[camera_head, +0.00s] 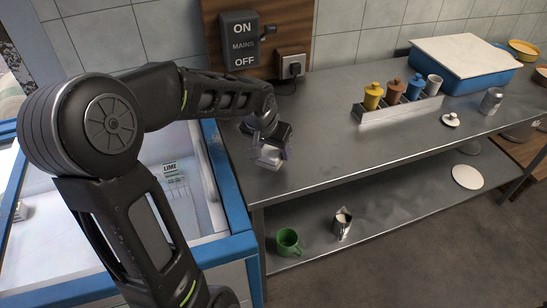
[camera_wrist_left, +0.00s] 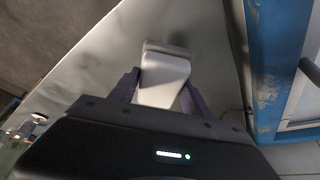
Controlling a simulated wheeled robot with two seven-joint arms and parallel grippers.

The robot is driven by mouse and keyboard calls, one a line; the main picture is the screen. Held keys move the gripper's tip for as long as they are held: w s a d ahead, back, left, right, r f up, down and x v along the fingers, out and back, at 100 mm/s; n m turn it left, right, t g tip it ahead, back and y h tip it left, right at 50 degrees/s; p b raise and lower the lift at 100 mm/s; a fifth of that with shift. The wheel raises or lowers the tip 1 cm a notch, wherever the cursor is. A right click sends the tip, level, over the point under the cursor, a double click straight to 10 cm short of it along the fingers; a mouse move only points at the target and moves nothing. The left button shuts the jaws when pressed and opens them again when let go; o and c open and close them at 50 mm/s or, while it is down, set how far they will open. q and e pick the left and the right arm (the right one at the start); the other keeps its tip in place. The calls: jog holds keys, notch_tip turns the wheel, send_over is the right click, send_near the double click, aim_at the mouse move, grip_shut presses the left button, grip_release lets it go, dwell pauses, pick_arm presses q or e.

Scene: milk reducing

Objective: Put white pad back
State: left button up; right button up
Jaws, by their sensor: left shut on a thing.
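My left gripper (camera_head: 268,144) is over the near left end of the steel counter (camera_head: 340,140), pointing down. It is shut on a small white pad (camera_head: 269,156), which is blocky and pale. In the left wrist view the white pad (camera_wrist_left: 163,78) sits between the two dark fingers, with its far end towards the counter surface. I cannot tell whether the pad touches the counter. My right gripper is in neither view.
A rack of coloured lidded pots (camera_head: 400,94) and a metal can (camera_head: 491,101) stand on the counter. A blue tub (camera_head: 462,80) is behind. A blue-rimmed freezer (camera_head: 228,180) adjoins on the left. A green mug (camera_head: 288,242) and small jug (camera_head: 341,223) are on the lower shelf.

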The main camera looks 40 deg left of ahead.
pick_arm(q)
jog(key=shift+f, duration=1.75)
jog(key=shift+f, duration=0.1)
jog(key=shift+f, duration=0.15)
jog(key=o, duration=1.4)
jog(key=shift+o, duration=0.2)
jog(key=shift+r, duration=0.2)
jog(key=shift+s+r, duration=0.15)
jog(key=shift+r, duration=0.35)
jog(key=v, duration=1.1)
jog(key=shift+b, duration=0.3)
